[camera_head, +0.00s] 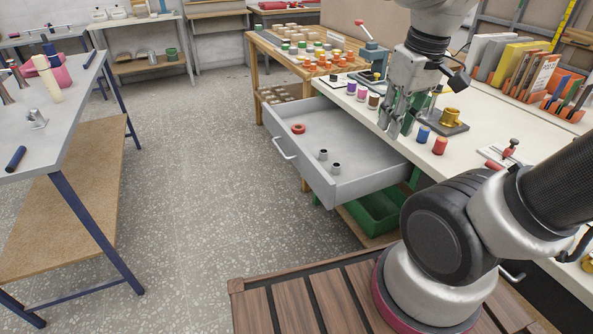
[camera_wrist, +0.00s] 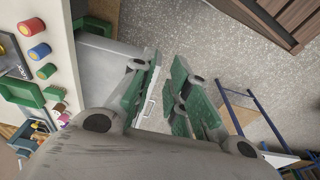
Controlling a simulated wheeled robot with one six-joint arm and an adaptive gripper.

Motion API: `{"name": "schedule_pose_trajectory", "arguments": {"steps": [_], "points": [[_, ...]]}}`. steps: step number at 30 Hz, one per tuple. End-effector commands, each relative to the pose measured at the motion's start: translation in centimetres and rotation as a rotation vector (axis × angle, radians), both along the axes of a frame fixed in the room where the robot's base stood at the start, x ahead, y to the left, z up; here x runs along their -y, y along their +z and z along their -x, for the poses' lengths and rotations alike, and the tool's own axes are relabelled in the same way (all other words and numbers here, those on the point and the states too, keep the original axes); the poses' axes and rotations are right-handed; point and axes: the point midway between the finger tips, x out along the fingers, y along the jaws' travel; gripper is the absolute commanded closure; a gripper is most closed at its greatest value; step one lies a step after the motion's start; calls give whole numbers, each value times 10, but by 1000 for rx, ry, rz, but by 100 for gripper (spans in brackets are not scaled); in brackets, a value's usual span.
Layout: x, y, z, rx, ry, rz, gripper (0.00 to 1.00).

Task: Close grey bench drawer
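The grey bench drawer (camera_head: 310,178) stands pulled out from the white-topped bench (camera_head: 470,118). Its bar handle (camera_head: 285,148) is on the front panel, facing the aisle on the left. Inside lie a red ring (camera_head: 298,128) and two small dark-topped cylinders (camera_head: 329,161). My gripper (camera_head: 388,124) hangs above the bench's front edge, near the drawer's inner end and behind its front panel. It is open, with nothing held between its green-padded fingers (camera_wrist: 168,103). In the wrist view, part of the grey drawer (camera_wrist: 112,54) shows beyond the fingers, which hide the rest.
Spools, including a red one (camera_head: 440,145), stand along the bench edge close to my gripper. A green bin (camera_head: 378,212) sits below the drawer. A wooden table (camera_head: 264,45) stands behind it. The floor (camera_head: 200,170) left of the drawer is clear up to a grey table (camera_head: 60,120).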

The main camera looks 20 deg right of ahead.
Motion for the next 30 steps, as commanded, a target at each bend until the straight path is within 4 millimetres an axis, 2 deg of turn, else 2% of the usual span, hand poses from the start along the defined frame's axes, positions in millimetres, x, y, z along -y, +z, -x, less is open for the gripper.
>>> {"name": "schedule_pose_trajectory", "arguments": {"steps": [3, 11, 17, 21, 24, 26, 28, 30], "points": [[-27, -25, -27, -138, 128, 64, 100], [-87, -89, -87, -367, 457, 278, 100], [-142, -159, -127, -504, 762, 476, 100], [-179, -213, -152, -579, 989, 619, 100], [-199, -245, -170, -610, 1130, 703, 100], [-208, -259, -182, -620, 1201, 745, 100], [-219, -267, -207, -611, 1288, 795, 100], [-232, -254, -230, -573, 1357, 832, 100]]}}
